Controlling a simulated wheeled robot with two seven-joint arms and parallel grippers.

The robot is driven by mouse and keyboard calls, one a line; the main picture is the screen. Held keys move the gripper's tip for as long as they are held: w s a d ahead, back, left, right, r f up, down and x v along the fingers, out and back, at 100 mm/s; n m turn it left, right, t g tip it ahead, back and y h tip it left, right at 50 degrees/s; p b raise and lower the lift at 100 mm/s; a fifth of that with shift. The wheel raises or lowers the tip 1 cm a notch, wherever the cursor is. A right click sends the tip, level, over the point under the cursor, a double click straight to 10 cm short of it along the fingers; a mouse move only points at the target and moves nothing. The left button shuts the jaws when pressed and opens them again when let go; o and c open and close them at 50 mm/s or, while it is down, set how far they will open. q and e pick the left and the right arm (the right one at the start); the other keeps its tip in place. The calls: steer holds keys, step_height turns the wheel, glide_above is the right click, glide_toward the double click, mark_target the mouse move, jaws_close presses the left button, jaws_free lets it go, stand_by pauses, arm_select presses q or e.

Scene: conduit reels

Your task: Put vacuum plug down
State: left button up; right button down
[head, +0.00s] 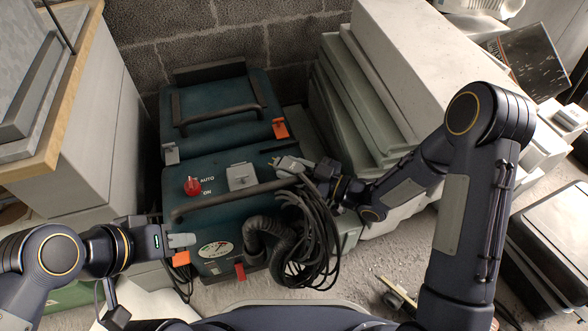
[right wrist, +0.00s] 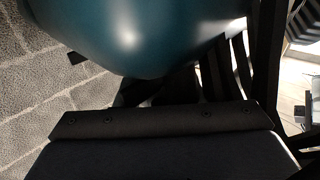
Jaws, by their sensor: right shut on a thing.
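The vacuum (head: 218,120) is a dark teal machine with a red knob, a gauge and black handles, standing against the block wall. My right gripper (head: 289,164) is over its right side, near the right end of the front handle, shut on what seems to be the vacuum plug. The plug is small and mostly hidden by the fingers. A coil of black cable (head: 318,245) hangs just below this gripper. In the right wrist view, the vacuum's teal body (right wrist: 130,35) fills the top; the plug cannot be made out. My left gripper (head: 182,241) is at the vacuum's lower left, beside an orange latch.
A grey socket box (head: 241,177) is on the vacuum's top. A ribbed black hose (head: 266,240) curves at its front. Stacked pale panels (head: 385,75) stand close on the right, and a pale cabinet (head: 95,150) on the left. Gritty floor lies at front right.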

steer(key=shift+r, duration=0.15)
steer(key=shift+d+f+b, duration=0.2)
steer(key=shift+f+b, duration=0.55)
steer(key=shift+b, duration=0.05)
steer(key=c, duration=0.9)
jaws_free()
steer(key=shift+s+f, duration=0.1)
steer(key=shift+f, duration=0.15)
steer(key=shift+c, duration=0.2)
steer(key=shift+r+p, duration=0.5)
steer(key=shift+p, duration=0.15)
steer(key=shift+d+r+p, duration=0.2)
steer(key=shift+p, duration=0.15)
steer(key=p+v, duration=0.2)
steer(key=v, duration=0.9)
steer(key=shift+d, duration=0.2)
steer(key=shift+s+r, duration=0.1)
steer(key=shift+r, duration=0.05)
